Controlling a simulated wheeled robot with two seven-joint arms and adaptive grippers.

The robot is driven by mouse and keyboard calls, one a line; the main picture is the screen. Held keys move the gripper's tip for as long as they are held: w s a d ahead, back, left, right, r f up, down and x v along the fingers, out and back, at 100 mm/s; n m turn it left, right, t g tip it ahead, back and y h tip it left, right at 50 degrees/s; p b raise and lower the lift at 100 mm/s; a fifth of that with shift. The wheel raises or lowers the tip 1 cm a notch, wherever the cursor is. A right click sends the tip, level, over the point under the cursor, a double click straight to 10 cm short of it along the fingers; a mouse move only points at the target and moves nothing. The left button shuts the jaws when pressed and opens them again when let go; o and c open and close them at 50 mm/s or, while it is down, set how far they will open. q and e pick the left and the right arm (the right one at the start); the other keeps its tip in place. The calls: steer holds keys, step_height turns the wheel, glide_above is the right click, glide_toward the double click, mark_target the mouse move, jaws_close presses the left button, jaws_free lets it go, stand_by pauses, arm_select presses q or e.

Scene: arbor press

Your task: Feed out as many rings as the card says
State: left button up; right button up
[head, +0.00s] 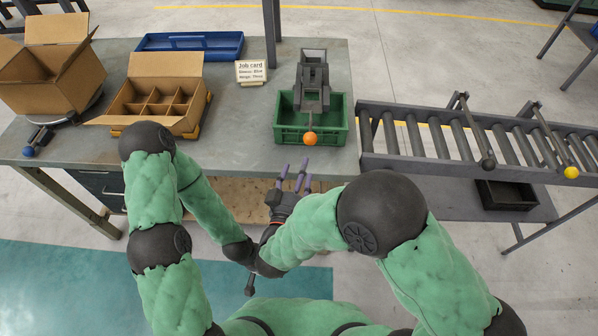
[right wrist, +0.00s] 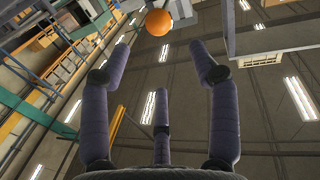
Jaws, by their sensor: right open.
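The job card (head: 251,72) stands at the back of the bench; its small print appears to read sleeve blue, rings three. Right of it, a grey feeder (head: 312,80) stands over a green crate (head: 340,128). Its lever ends in an orange knob (head: 310,138) at the crate's front. No rings are visible. My right gripper (head: 294,171) is open and empty, its purple fingers pointing toward the knob from just in front of the bench. In the right wrist view the orange knob (right wrist: 158,22) is beyond the fingertips, apart from them. My left gripper is largely hidden near my forearms, its state unclear.
A divided cardboard box (head: 150,105), an open carton (head: 55,75) and a blue tray (head: 190,45) occupy the bench's left. My forearms cross close together in front.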

steer(key=shift+w+f, duration=0.1)
steer(key=shift+w, duration=0.1)
steer(key=c, duration=0.7)
steer(key=w+f+y, duration=0.1)
steer(key=w+d+f+n+g+y+p, duration=0.1)
steer(key=w+f, duration=0.1)
steer(key=w+d+f+n+y, duration=0.1)
steer(key=w, duration=0.1)
steer(key=shift+w+f+g+p, duration=0.2)
steer(key=shift+g+p, duration=0.1)
steer(key=shift+g, duration=0.1)
jaws_close()
steer(key=n+g+y+p, duration=0.3)
steer(key=n+y+p, duration=0.55)
steer(key=n, duration=0.65)
glide_toward(310, 138)
steer(key=w+d+f+y+b, duration=0.1)
steer(key=w+d+f+y, duration=0.1)
steer(key=w+f, duration=0.15)
steer(key=s+d+r+n+g+y+p, duration=0.2)
steer(key=s+d+n+g+y+p, duration=0.15)
steer(key=s+n, duration=0.6)
steer(key=w+a+f+n, duration=0.1)
steer(key=w+a+f, duration=0.1)
steer(key=w+a, duration=0.6)
steer(key=shift+w+a, duration=0.2)
steer(key=shift+w, duration=1.05)
